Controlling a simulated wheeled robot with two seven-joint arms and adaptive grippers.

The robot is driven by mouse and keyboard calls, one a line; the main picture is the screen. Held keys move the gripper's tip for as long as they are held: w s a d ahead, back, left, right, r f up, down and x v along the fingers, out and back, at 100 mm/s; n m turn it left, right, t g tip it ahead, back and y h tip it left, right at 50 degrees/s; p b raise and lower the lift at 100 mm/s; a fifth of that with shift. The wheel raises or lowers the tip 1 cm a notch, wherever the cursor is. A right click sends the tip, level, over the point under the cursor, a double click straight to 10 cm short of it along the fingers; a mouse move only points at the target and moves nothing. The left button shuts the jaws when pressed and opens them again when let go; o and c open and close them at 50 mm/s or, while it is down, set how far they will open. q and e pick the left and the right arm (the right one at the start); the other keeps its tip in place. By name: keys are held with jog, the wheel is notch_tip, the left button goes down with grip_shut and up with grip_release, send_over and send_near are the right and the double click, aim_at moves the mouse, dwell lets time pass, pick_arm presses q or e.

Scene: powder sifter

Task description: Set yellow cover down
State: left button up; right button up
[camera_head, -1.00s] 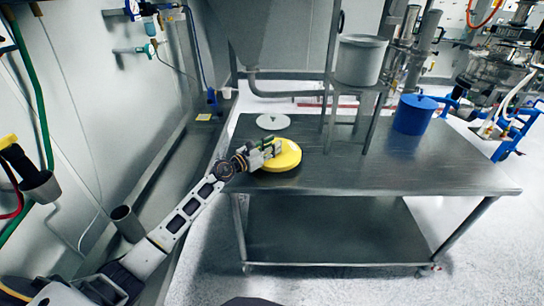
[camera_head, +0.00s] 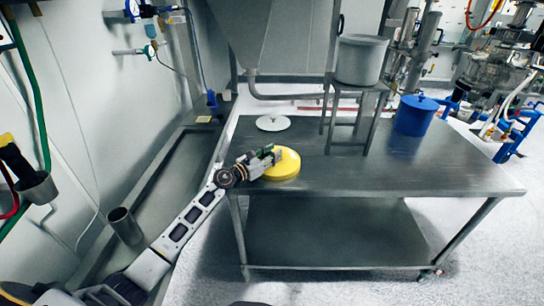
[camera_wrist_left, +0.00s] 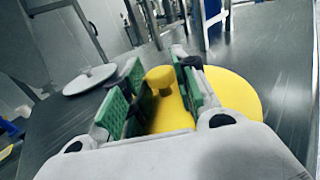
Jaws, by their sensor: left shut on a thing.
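The yellow cover (camera_head: 285,165) is a round lid at the near left part of the metal table (camera_head: 400,177). In the left wrist view, the cover (camera_wrist_left: 233,92) has a raised knob (camera_wrist_left: 160,76) between the green finger pads. My left gripper (camera_head: 271,157) is shut on the cover by this knob. The cover looks level and at or very close to the table top; I cannot tell whether it touches. The gripper hides part of its left side. My right gripper is not in view.
A pale round disc (camera_head: 273,123) lies behind the cover; it also shows in the left wrist view (camera_wrist_left: 90,79). A metal stool (camera_head: 351,88) bearing a grey pot (camera_head: 361,60) stands to the right, with a blue container (camera_head: 415,115) beyond. The table's front right is clear.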

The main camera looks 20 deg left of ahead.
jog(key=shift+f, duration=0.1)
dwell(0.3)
pick_arm(q)
jog(key=o, duration=0.6)
jog(key=shift+f, duration=0.1)
jog(key=o, duration=0.4)
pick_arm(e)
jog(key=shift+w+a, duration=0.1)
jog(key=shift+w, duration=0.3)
pick_arm(q)
jog(key=shift+o, duration=0.2)
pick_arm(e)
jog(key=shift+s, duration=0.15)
